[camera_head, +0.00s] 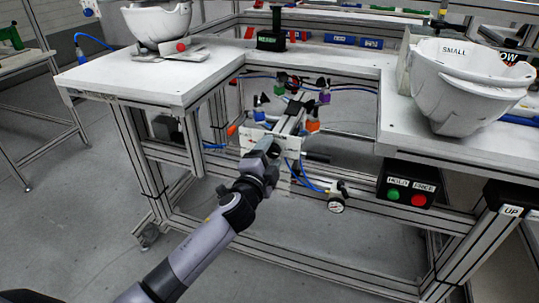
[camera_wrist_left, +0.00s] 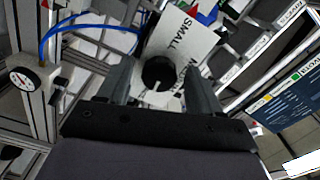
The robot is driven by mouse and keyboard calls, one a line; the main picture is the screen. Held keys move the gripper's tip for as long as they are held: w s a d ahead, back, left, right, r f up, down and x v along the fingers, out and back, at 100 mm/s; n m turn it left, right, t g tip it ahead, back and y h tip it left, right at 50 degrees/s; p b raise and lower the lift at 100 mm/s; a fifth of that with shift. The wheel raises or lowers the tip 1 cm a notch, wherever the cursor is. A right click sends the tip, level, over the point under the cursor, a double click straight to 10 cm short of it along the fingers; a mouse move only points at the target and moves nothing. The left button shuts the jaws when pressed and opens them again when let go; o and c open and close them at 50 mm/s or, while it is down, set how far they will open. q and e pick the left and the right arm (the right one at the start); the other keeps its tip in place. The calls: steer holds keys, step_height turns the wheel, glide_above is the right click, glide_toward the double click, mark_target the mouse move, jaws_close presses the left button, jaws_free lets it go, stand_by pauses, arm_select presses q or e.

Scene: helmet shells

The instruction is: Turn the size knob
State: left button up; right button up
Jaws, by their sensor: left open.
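The size knob (camera_wrist_left: 158,73) is a round black knob with a light pointer mark, on a white plate (camera_wrist_left: 203,38) lettered SMALL and, partly covered, MEDIUM. In the left wrist view the open fingers of my left gripper (camera_wrist_left: 163,80) stand on either side of the knob, with gaps visible; I cannot tell how far along its depth they reach. In the head view my left gripper (camera_head: 264,158) is in front of the white plate (camera_head: 287,147), below the bench opening, and hides the knob. My right gripper is not in view.
A white helmet shell (camera_head: 460,95) by a SMALL sign stands on the right bench, another (camera_head: 158,22) on the left bench. A box with green and red buttons (camera_head: 406,192) hangs under the right bench. A gauge (camera_head: 336,205) and blue hoses are near the gripper.

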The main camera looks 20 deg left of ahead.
arm_select(q)
steer(key=s, duration=0.7)
steer(key=shift+a+p, duration=0.15)
steer(key=shift+p, duration=0.15)
steer(key=s+f+n+g+p, duration=0.2)
steer(key=s+f+n+p, duration=0.1)
steer(key=s, duration=0.5)
steer(key=s+a+f+n+g+h+p, duration=0.1)
steer(key=s+f+n+g+p, duration=0.2)
steer(key=s, duration=0.6)
steer(key=s+f+n+g+p, duration=0.2)
steer(key=s+f+n+p, duration=0.2)
steer(key=s, duration=0.5)
steer(key=f+n, duration=0.1)
steer(key=n, duration=0.1)
steer(key=shift+a+f+n+g+h, duration=0.25)
steer(key=shift+f+n+g+h, duration=0.05)
steer(key=shift+f, duration=0.05)
